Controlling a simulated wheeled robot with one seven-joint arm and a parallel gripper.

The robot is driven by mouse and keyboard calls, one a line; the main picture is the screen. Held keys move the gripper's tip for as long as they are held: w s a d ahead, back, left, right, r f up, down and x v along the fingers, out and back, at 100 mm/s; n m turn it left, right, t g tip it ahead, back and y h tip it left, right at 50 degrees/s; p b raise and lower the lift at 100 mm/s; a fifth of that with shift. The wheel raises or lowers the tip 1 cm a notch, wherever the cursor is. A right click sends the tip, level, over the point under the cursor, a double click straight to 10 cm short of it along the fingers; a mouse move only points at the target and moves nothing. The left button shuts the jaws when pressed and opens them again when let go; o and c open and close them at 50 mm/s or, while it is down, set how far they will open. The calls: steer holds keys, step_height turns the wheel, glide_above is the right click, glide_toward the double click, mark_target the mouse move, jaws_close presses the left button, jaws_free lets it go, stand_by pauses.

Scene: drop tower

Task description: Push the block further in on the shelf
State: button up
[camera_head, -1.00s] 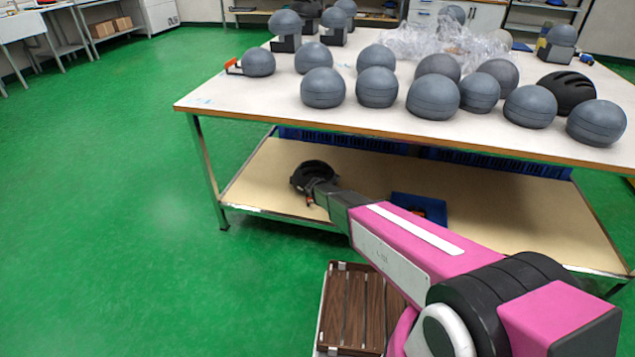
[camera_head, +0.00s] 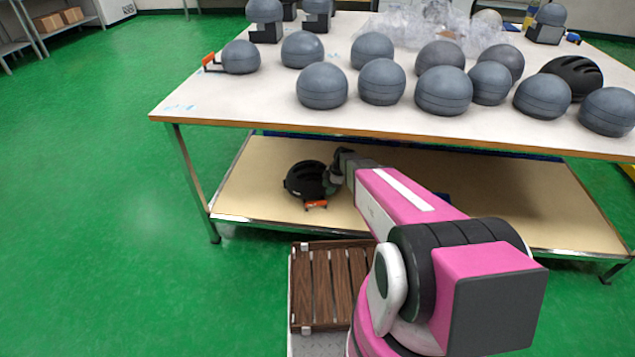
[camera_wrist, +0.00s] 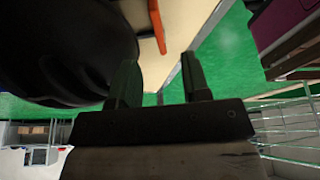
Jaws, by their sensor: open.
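On the table's lower shelf (camera_head: 255,195) I see no plain block that I can name with certainty. A black helmet (camera_head: 303,181) sits near the shelf's front left, with a small orange piece (camera_head: 316,204) at its front. My gripper (camera_head: 336,172) is at the helmet's right side; whether it touches the helmet is not clear. In the wrist view my gripper (camera_wrist: 157,78) has its two fingers apart with nothing between them. The dark rounded helmet (camera_wrist: 60,45) fills the left there, and the orange piece (camera_wrist: 157,27) shows beyond the fingers. My arm hides part of the shelf.
The tabletop (camera_head: 215,108) above the shelf holds several grey domes (camera_head: 322,86) and a black helmet (camera_head: 572,76). A wooden slatted rack (camera_head: 322,285) is in front of the shelf. Green floor (camera_head: 110,220) is free on the left.

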mark_target(319, 202)
steer(key=shift+w+a+r, duration=0.1)
steer(key=shift+w+r, duration=0.1)
steer(key=shift+f, duration=0.1)
steer(key=x, duration=1)
steer(key=shift+a+f, duration=0.25)
steer(key=shift+f, duration=0.05)
steer(key=shift+c, duration=0.2)
jaws_close()
stand_by(1.2)
